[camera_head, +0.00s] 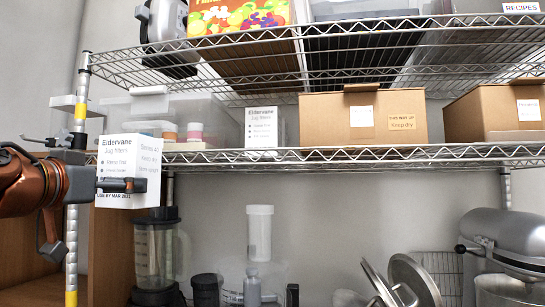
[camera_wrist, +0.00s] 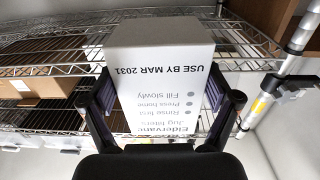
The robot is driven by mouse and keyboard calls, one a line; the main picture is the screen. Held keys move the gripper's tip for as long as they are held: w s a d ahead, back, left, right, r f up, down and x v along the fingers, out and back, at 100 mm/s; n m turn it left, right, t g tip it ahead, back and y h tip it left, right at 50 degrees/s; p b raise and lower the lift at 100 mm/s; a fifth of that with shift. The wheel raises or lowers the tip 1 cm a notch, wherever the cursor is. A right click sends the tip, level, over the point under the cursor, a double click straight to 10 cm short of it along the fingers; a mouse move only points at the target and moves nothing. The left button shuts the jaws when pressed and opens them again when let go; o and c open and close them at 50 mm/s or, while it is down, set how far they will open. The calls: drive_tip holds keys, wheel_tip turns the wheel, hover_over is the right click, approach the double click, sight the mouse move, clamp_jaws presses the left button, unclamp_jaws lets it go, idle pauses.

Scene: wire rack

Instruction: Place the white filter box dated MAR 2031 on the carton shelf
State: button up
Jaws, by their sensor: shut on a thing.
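The white filter box (camera_head: 131,163) is held by my gripper (camera_head: 122,185) at the left, in front of the rack's left post. Its lower edge reads USE BY MAR 2031. In the wrist view the box (camera_wrist: 160,55) appears upside down, with the same date legible, between the two dark fingers of my gripper (camera_wrist: 161,98). The carton shelf (camera_head: 350,156) is the middle wire shelf, bearing brown cartons. In the head view the box overlaps the shelf's left end; its lower part hangs below shelf level. I see no contact with the shelf.
A second white Eldervane box (camera_head: 262,130) stands on the carton shelf, left of a brown carton (camera_head: 330,121). Clear bins (camera_head: 205,108) fill the shelf's left part. The upper wire shelf (camera_head: 350,45) is overhead. A blender (camera_head: 155,255) and a mixer (camera_head: 505,235) stand below.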

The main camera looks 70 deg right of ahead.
drive_tip(key=s+a+r+m+g+p, duration=0.3)
drive_tip(key=s+r+g, duration=0.3)
drive_tip(key=s+r, duration=1.2)
drive_tip(key=shift+s+r+m+g+y+p, duration=0.2)
drive_tip(key=shift+s+m+g+y+p, duration=0.1)
drive_tip(key=shift+m, duration=0.3)
drive_tip(key=shift+s+a, duration=0.1)
drive_tip(key=shift+a, duration=0.05)
